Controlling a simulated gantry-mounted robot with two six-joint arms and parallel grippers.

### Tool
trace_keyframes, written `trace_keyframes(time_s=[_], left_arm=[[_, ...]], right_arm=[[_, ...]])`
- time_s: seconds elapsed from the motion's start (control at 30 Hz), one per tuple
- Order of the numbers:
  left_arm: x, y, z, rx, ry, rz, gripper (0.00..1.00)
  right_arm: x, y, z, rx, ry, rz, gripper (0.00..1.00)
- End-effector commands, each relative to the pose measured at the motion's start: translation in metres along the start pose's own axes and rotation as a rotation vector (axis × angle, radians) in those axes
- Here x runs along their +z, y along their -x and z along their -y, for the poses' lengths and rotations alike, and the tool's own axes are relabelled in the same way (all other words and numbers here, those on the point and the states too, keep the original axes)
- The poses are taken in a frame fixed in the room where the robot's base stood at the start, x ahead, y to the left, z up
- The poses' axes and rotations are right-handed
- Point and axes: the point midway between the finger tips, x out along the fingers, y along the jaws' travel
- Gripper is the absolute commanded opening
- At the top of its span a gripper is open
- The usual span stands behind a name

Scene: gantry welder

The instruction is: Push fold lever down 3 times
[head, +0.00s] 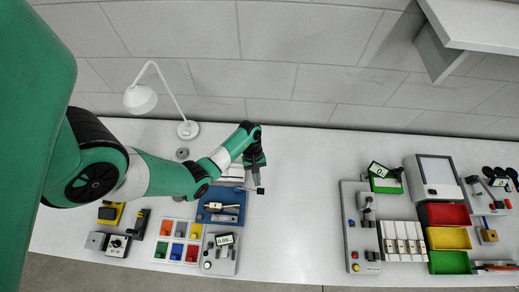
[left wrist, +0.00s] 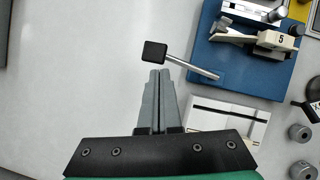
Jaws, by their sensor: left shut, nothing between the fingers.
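The fold lever is a thin metal rod with a square black knob (head: 260,191), sticking out from the right side of a blue-based device (head: 231,219). In the left wrist view the black knob (left wrist: 154,51) sits just beyond my fingertips and the rod slants down right toward the blue base (left wrist: 215,87). My left gripper (head: 257,181) is shut and empty, its fingertips (left wrist: 160,72) close to the knob. I cannot tell whether they touch it. My right gripper is in neither view.
White strips (left wrist: 228,120) lie beside the blue base. A colored bin tray (head: 162,241) and a grey box with a display (head: 220,253) stand in front. A white lamp (head: 187,130) is behind. The table right of the lever is clear up to a grey panel (head: 351,225).

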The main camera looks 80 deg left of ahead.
Motion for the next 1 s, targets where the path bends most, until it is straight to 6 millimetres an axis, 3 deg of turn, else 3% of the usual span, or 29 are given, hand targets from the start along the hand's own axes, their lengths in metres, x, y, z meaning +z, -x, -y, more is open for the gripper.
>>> trace_keyframes(time_s=[0.1,0.47,0.73,0.9,1.0], left_arm=[[-0.008,0.008,0.000,0.000,0.001,0.000,0.00],[-0.008,0.016,-0.001,0.002,-0.001,-0.001,0.00],[-0.008,0.071,-0.001,0.005,-0.001,-0.004,0.00],[-0.005,0.110,0.000,0.002,0.000,-0.001,0.00],[-0.005,0.121,0.000,0.000,0.001,0.000,0.00]], right_arm=[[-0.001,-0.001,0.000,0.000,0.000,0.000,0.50],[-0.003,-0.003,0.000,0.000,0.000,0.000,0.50],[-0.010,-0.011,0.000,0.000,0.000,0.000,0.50],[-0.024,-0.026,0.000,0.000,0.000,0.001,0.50],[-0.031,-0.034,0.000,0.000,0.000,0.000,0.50]])
